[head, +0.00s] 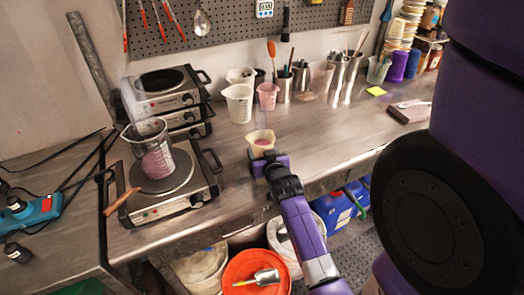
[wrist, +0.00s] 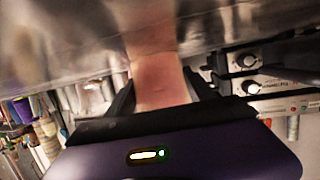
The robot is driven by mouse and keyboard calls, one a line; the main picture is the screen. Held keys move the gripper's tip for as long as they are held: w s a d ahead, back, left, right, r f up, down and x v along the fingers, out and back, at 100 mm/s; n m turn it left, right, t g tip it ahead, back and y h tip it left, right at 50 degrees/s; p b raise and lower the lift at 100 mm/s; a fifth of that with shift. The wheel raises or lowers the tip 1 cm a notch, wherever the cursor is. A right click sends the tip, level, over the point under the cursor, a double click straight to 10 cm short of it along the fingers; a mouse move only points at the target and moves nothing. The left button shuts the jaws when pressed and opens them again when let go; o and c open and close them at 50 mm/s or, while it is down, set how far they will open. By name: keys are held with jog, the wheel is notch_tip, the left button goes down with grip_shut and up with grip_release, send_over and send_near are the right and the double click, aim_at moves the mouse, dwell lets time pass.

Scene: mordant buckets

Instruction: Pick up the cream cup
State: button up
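The cream cup (head: 262,138) is at the middle of the head view, near the front edge of the bench, with something pink inside. My gripper (head: 269,160) is at its near side, and its body hides the cup's lower part. In the wrist view the cup (wrist: 158,80) is blurred and fills the gap between the two dark fingers (wrist: 160,98), one on each side. The fingers look closed on it. Whether its base touches the bench is hidden.
A hot plate (head: 177,197) carrying a glass beaker (head: 148,140) stands left of the cup. A white jug (head: 238,103) and a pink jug (head: 267,96) stand behind it. An orange bucket (head: 255,272) is below the bench.

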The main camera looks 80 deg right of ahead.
jog(key=c, duration=0.8)
jog(key=shift+r, duration=0.25)
jog(key=shift+c, duration=0.2)
notch_tip(320, 180, up, 20)
jog(key=shift+f, duration=0.25)
dwell(0.6)
